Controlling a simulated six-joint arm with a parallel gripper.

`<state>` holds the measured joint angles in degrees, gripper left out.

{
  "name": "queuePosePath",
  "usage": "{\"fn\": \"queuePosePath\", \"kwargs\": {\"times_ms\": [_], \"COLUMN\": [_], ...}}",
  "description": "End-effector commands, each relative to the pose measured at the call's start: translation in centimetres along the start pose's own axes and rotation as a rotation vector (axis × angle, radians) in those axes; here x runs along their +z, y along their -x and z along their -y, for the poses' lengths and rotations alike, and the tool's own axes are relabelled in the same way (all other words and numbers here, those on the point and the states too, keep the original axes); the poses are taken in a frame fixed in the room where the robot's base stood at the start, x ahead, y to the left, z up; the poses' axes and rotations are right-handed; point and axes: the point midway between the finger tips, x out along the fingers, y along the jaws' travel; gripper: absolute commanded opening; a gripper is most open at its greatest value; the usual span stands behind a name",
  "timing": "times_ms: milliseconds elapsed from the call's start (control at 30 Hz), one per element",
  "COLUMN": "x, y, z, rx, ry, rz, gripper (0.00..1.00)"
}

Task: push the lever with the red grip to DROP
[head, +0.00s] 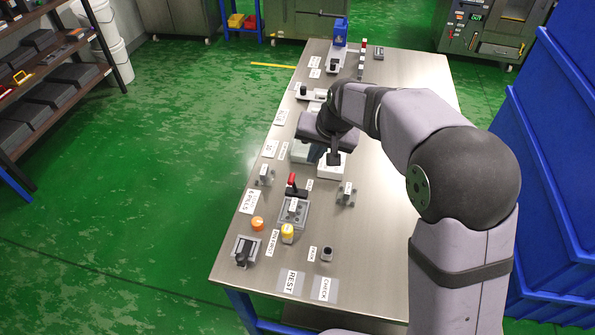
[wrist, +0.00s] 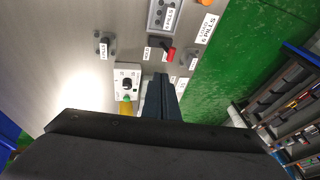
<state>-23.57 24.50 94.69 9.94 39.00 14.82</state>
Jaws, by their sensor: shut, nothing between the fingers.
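The red grip also shows in the wrist view (wrist: 170,54), beyond my fingertips and slightly right, on a dark lever. Small white labels sit beside the lever, too small to read surely, so I cannot tell which one is DROP. My gripper (wrist: 161,78) is shut and empty, its dark fingers together. In the head view it hangs over the bench just beyond the lever, apart from the red grip, its fingertips partly hidden.
A white box with a dark knob (wrist: 127,84) is left of my fingers in the wrist view. Grey brackets (head: 346,195) and (head: 265,175) flank the lever. An orange button (head: 257,223), a yellow-topped part (head: 287,231) and a black knob (head: 327,253) stand nearer.

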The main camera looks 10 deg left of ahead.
Motion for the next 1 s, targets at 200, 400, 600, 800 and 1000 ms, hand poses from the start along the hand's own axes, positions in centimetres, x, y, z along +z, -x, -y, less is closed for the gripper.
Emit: {"fn": "queuePosePath", "kwargs": {"times_ms": [200, 400, 600, 800, 1000], "x": [0.1, 0.1, 0.2, 0.7, 0.9], "y": [-3.0, -6.4, -9.1, -11.0, -11.9], "z": [0.0, 0.0, 0.3, 1.3, 1.8], "rx": [0.003, 0.002, 0.002, 0.001, 0.001], "ry": [0.002, 0.001, 0.004, 0.003, 0.002], "rz": [0.007, 0.005, 0.004, 0.002, 0.002], "gripper": [0.0, 0.0, 0.0, 0.0, 0.0]}}
